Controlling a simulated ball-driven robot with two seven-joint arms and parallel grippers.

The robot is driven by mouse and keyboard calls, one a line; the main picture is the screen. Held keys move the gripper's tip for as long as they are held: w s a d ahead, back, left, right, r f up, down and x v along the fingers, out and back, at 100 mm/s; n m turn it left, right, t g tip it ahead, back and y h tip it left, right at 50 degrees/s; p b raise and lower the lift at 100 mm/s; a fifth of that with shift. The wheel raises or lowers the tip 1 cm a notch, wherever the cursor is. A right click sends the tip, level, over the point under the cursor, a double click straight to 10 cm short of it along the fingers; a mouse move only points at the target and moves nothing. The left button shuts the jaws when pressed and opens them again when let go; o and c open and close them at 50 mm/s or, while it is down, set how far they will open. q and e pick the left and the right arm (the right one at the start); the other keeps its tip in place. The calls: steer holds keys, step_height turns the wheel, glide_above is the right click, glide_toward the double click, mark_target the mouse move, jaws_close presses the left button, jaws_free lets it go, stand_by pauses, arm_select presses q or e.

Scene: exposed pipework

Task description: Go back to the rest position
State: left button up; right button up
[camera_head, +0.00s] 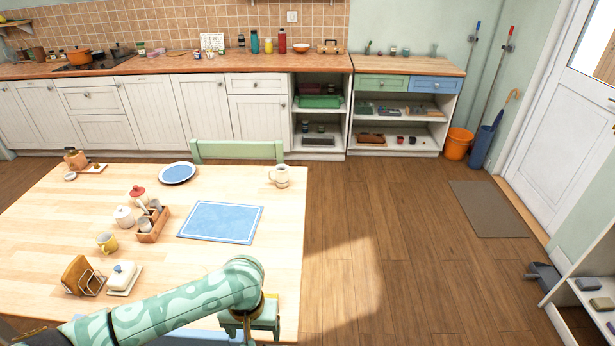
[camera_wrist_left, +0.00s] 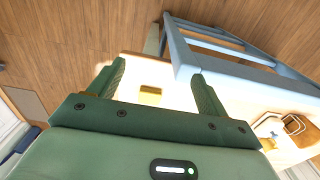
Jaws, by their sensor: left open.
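My left gripper (camera_head: 250,322) hangs at the near right edge of the wooden table (camera_head: 255,265), at the end of my patterned green arm. In the left wrist view its two green fingers (camera_wrist_left: 157,88) stand wide apart with nothing held between them. A small yellow item (camera_wrist_left: 150,95) shows beyond the fingers against the pale table; I cannot tell what it is. My right gripper is in neither view.
A blue chair (camera_wrist_left: 230,50) is close to the left gripper. Open floor (camera_head: 400,260) lies to the right.

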arm_select(q)
steer(key=s+d+r+m+t+h, duration=0.3)
steer(key=s+d+m+t, duration=0.1)
steer(key=s+d+m, duration=0.1)
steer(key=s+a+r+m+t+y, duration=0.1)
steer(key=s+a+r+y, duration=0.15)
steer(key=a, duration=0.55)
steer(key=s+a+r+t+y, duration=0.1)
steer(key=s+a+r+y, duration=0.2)
steer(key=a, duration=0.5)
steer(key=s+a+r+m+t+y, duration=0.15)
steer(key=s+a, duration=0.25)
steer(key=a, duration=0.4)
steer(key=s+d+f+n+g+h+b, duration=0.1)
steer(key=s+d+f+g, duration=0.15)
steer(key=f, duration=1.15)
steer(key=s+d+f+g+h+b, duration=0.1)
steer(key=d+f, duration=0.2)
steer(key=f, duration=1.1)
steer(key=s+f+n+g+h+b, duration=0.1)
steer(key=s+f+n+g+h, duration=0.1)
steer(key=s+f, duration=1.5)
steer(key=s+n+g, duration=0.1)
steer(key=s, duration=0.2)
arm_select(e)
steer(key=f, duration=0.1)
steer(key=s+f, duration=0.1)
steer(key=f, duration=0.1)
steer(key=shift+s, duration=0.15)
